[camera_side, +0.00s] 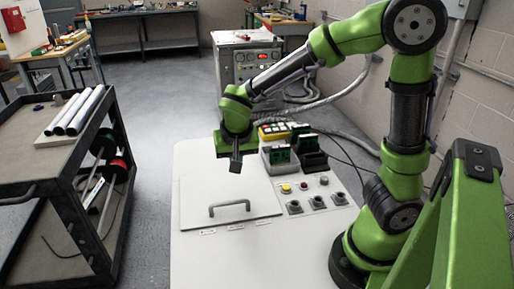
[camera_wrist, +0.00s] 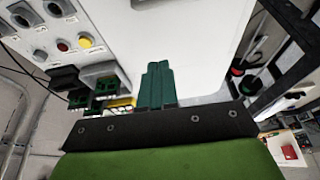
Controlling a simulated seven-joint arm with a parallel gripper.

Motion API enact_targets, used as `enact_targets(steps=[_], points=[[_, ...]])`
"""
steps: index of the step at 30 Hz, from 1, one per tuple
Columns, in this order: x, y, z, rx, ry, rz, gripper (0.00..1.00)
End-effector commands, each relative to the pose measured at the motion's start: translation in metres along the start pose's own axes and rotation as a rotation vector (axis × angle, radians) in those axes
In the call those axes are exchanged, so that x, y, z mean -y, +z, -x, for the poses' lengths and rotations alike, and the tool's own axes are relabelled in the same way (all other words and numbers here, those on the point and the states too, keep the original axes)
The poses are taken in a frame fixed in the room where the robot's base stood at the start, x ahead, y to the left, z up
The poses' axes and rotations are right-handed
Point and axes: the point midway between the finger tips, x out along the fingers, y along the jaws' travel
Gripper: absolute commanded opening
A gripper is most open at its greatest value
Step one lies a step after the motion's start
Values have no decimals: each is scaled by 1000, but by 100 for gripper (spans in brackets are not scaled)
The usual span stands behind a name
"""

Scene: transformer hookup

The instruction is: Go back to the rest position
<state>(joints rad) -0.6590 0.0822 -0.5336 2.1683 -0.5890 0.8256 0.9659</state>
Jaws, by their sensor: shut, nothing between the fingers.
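My gripper (camera_side: 236,165) hangs above the white bench top in the side view, pointing down. Its fingers are together and hold nothing. In the wrist view the dark green fingers (camera_wrist: 157,70) show side by side, closed, over the white surface. The gripper is apart from the flat panel with a grey handle (camera_side: 230,207) below it.
The white bench (camera_side: 190,255) carries buttons and several round sockets (camera_side: 317,201) at right. Green-and-black connector blocks (camera_side: 278,154) and a yellow box (camera_side: 272,132) stand behind. A black cart with white tubes (camera_side: 75,110) stands left. Cables run at back right.

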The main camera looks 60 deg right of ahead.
Motion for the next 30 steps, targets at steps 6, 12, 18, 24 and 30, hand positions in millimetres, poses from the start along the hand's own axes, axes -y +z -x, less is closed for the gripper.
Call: enact_targets(steps=[6,12,18,24,30], points=[[0,0,14,1,0,36,0],[0,32,21,97,-65,223,0],[-14,62,64,168,-289,362,0],[-35,77,112,78,-494,419,0],[-52,75,137,-47,-554,360,0]])
